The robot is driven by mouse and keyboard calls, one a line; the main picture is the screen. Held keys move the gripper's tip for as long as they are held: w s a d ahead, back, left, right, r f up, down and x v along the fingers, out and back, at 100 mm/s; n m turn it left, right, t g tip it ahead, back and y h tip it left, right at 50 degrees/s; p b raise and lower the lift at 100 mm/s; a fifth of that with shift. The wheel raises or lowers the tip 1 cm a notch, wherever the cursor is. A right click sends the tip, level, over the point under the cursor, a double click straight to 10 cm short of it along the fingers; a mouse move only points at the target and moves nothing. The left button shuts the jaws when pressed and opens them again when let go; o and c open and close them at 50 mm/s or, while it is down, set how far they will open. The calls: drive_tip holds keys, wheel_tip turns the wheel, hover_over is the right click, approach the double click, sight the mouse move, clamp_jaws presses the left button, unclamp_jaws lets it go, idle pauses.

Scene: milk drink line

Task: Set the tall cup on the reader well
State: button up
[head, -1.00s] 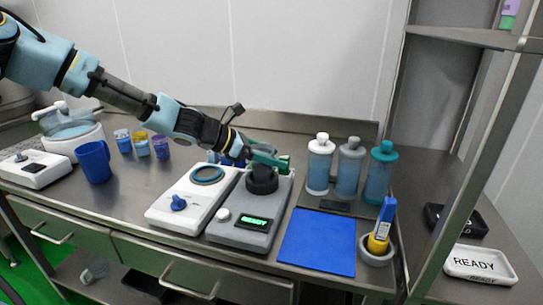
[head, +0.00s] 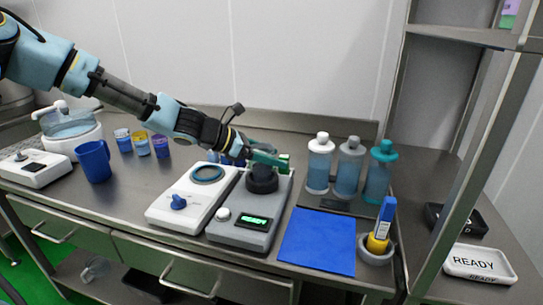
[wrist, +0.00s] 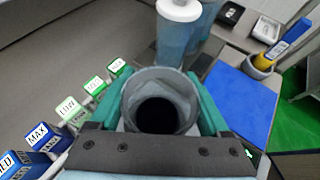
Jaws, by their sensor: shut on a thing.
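The tall cup (wrist: 133,87) is grey and see-through, with a round open rim and a dark inside seen from above. My gripper (wrist: 163,105) is shut on it, with one green finger on each side. In the head view my gripper (head: 268,159) is right over the black reader well (head: 262,182) on the grey reader (head: 240,222), whose green display reads READY. In that view the cup cannot be made out clearly at the fingers. I cannot tell whether its base touches the well.
A white device (head: 187,203) with a ring and blue knob stands left of the reader. Several capped bottles (head: 319,165) and a blue mat (head: 318,242) are to the right. Labelled blocks (wrist: 68,108) stand behind. A blue and yellow stick (head: 382,228) stands in a grey holder (head: 376,254).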

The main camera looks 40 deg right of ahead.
drive_tip(key=shift+f+b, duration=0.4)
drive_tip(key=shift+f, duration=0.15)
drive_tip(key=o, duration=1.2)
drive_tip(key=shift+c, duration=0.2)
drive_tip(key=p+v, duration=0.7)
drive_tip(key=v, duration=0.4)
